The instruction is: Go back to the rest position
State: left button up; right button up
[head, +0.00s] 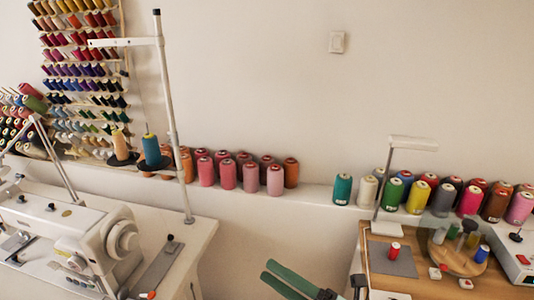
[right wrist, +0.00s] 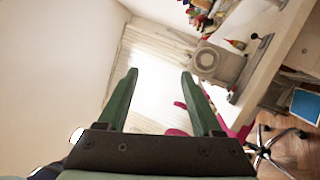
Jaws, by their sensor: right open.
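My right gripper (head: 268,271) is at the bottom middle of the head view, in front of the pale wall between the two work tables. Its two green fingers are apart, with nothing between them. The right wrist view also shows the right gripper (right wrist: 159,74) open and empty, with both fingers clear of any surface. My left gripper is in neither view.
A white sewing machine (head: 85,235) stands on the left table. The right table (head: 378,258) holds a red spool (head: 394,249) and a round wooden stand (head: 460,262). Thread cones line the wall ledge (head: 313,190). The gap between the tables looks free.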

jog(key=s+d+f+m+t+h+p, duration=0.1)
jog(key=s+d+f+m+h, duration=0.1)
jog(key=d+f+m+h, duration=0.4)
jog(key=s+d+f+m+t+h+p, duration=0.15)
jog(key=f+m+h, duration=0.25)
jog(key=f+m, duration=0.5)
jog(key=s+d+f+m+t+h, duration=0.1)
jog(key=s+d+f+m+h, duration=0.3)
jog(key=m, duration=0.6)
jog(key=s+d+f+m+g+h, duration=0.2)
jog(key=s+d+f+m+g, duration=0.1)
jog(key=s+f, duration=0.4)
jog(key=s+m+g, duration=0.1)
jog(key=m, duration=0.1)
jog(key=shift+d+f+m+h+p, duration=0.15)
jog(key=shift+f+m+h+p, duration=0.15)
jog(key=shift+f+p, duration=0.1)
jog(key=shift+s, duration=0.1)
